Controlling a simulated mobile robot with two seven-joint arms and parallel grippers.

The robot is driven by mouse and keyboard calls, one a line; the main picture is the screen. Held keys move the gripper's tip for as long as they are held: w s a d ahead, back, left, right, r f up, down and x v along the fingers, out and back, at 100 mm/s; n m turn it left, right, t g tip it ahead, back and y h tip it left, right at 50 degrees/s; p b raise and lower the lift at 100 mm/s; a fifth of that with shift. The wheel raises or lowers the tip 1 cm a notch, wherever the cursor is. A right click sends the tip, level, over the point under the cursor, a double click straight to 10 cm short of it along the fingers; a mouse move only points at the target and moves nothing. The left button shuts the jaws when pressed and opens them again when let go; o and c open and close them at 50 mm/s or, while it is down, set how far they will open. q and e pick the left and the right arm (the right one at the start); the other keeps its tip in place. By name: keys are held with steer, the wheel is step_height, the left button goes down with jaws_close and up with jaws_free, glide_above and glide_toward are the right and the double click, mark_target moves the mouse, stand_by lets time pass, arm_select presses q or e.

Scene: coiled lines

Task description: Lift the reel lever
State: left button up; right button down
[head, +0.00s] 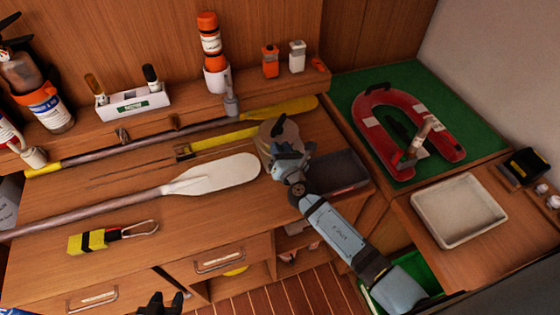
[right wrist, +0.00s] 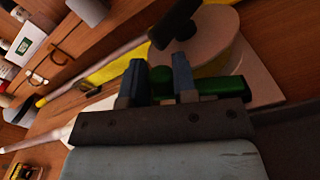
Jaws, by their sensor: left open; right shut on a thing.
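The reel (head: 268,134), a round beige drum, sits on the wooden bench behind my right gripper, which covers much of it. In the right wrist view its pale disc (right wrist: 222,38) lies just beyond my fingers, with a dark crank-like piece (right wrist: 178,24) over it. My right gripper (head: 289,156) is at the reel. In the right wrist view its blue fingers (right wrist: 159,78) are closed around a green lever (right wrist: 220,88), whose end sticks out to the right. My left gripper (head: 160,303) is open and empty at the bottom edge, away from the reel.
A white-bladed paddle (head: 215,174) and a yellow-bladed one (head: 285,109) lie left of and behind the reel.

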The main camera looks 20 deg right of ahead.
steer(key=d+m, duration=0.1)
steer(key=r+m+b, duration=0.1)
steer(key=m, duration=0.1)
steer(key=shift+d+r, duration=0.1)
steer(key=shift+d, duration=0.25)
steer(key=shift+d+r+m+b, duration=0.35)
steer(key=shift+d+m, duration=0.2)
steer(key=shift+m, duration=0.45)
arm_select(q)
steer(key=shift+w+d+f, duration=0.1)
steer(key=shift+w+f, duration=0.1)
steer(key=shift+f, duration=0.25)
steer(key=shift+w+d+f, duration=0.1)
steer(key=shift+w+f, duration=0.1)
steer(key=shift+f, duration=0.25)
arm_select(e)
steer(key=shift+d+m, duration=0.2)
steer(key=shift+m, duration=0.2)
arm_select(q)
steer(key=shift+a+f, duration=0.1)
steer(key=shift+a, duration=0.05)
arm_select(e)
steer(key=shift+r, duration=0.1)
steer(key=c, duration=1)
jaws_free()
steer(key=shift+o, duration=0.2)
steer(key=shift+d, duration=0.1)
